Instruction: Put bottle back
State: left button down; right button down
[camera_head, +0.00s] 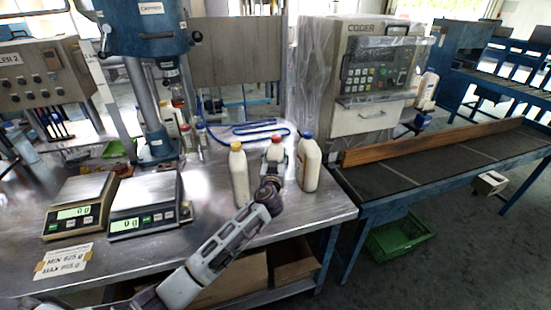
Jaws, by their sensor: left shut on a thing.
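A white bottle with a red cap (274,153) stands upright on the metal table, between two other bottles. My left gripper (272,173) is shut on this red-capped bottle; my arm comes in from the lower left and hides its lower part. A white bottle with a yellow cap (239,178) stands just left of the gripper. A white bottle with a blue cap (308,165) stands just right of it. Whether the held bottle touches the table cannot be told. My right gripper is not in view.
Two scales (150,205) (80,205) stand left on the metal table (210,260). A plastic-wrapped coder (360,80) stands at the back. A conveyor (420,165) with a wooden rail runs right; a green crate (398,238) lies below.

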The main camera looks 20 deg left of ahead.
pick_arm(q)
jog(key=shift+r, duration=0.15)
jog(key=c, duration=1)
grip_release()
jog(key=shift+f, duration=0.2)
jog(key=o, duration=0.5)
jog(key=shift+c, duration=0.2)
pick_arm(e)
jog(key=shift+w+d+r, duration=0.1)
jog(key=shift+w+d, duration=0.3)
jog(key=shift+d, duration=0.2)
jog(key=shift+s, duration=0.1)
